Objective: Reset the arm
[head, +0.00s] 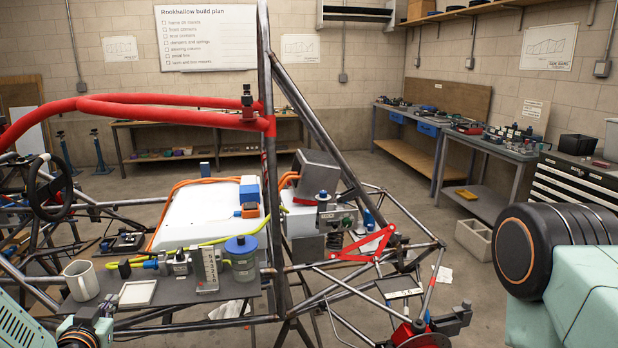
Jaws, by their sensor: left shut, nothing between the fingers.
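My left gripper (104,304) is low at the left, at the near edge of the dark work shelf (190,307) on the tube chassis. Its dark fingers look small and partly hidden, and are shut with nothing between them. A white mug (81,281) stands just beyond it, to the left, and a pale square tile (138,293) lies to its right. My right arm fills the lower right corner; its gripper is out of view. The tube chassis (282,190) stands in front of me, with a red padded bar (150,112) at the upper left.
A blue-lidded jar (242,258), a marked pale block (208,270) and yellow-sleeved connectors (165,262) crowd the shelf. A white case (208,215) sits behind. Chassis tubes and a red bracket (365,245) reach right. Floor (400,190) is open before the benches (490,190).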

